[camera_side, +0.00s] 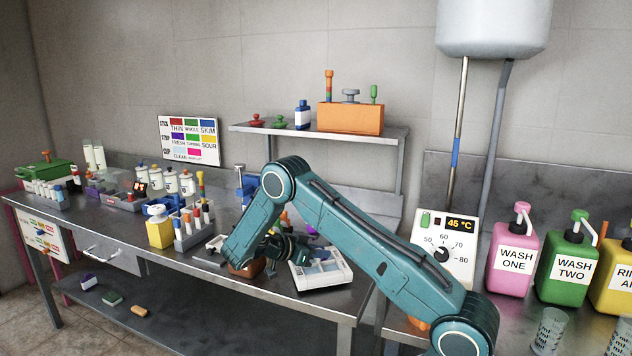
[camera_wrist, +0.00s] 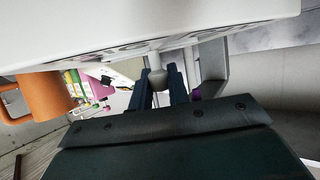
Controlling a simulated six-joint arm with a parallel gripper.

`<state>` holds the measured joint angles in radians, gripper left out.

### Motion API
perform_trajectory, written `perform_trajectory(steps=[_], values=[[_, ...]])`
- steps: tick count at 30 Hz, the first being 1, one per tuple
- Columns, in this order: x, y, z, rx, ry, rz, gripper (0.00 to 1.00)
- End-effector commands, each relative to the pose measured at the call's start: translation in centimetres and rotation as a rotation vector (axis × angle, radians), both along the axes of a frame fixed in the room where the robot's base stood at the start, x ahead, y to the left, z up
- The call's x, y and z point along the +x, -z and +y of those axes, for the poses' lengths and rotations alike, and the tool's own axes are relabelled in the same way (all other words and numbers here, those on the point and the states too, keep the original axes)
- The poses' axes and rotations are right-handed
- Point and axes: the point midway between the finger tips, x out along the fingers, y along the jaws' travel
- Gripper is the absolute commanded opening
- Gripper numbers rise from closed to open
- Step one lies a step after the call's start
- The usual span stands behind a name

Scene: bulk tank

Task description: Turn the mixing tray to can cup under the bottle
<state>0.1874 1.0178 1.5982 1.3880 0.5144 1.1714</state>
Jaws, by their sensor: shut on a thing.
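The mixing tray appears to be the white tray (camera_side: 330,281) with compartments, on the steel bench in the side view, right of my wrist. A white body (camera_wrist: 150,28) fills the top of the wrist view and looks like the tray's side. My gripper (camera_side: 299,253) is low beside the tray, partly hidden by my own arm. In the wrist view my dark blue fingers (camera_wrist: 160,88) are shut on a small pale knob (camera_wrist: 157,77) just under the white body. The tray's cups cannot be told apart. I cannot tell which bottle the task means.
A brown block (camera_side: 247,268) stands left of my wrist. A test-tube rack (camera_side: 193,236) and a yellow container (camera_side: 160,233) stand further left. A shelf (camera_side: 350,136) behind holds an orange box (camera_side: 350,118) and a blue-white bottle (camera_side: 302,117). Wash bottles (camera_side: 513,260) stand right.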

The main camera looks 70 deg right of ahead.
Motion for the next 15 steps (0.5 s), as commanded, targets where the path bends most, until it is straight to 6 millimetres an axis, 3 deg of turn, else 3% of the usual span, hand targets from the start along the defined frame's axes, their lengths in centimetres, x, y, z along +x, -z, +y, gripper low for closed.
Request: perform_trajectory(steps=[15], values=[[-0.05, -0.06, -0.05, -0.002, 0.035, 0.003, 0.0]])
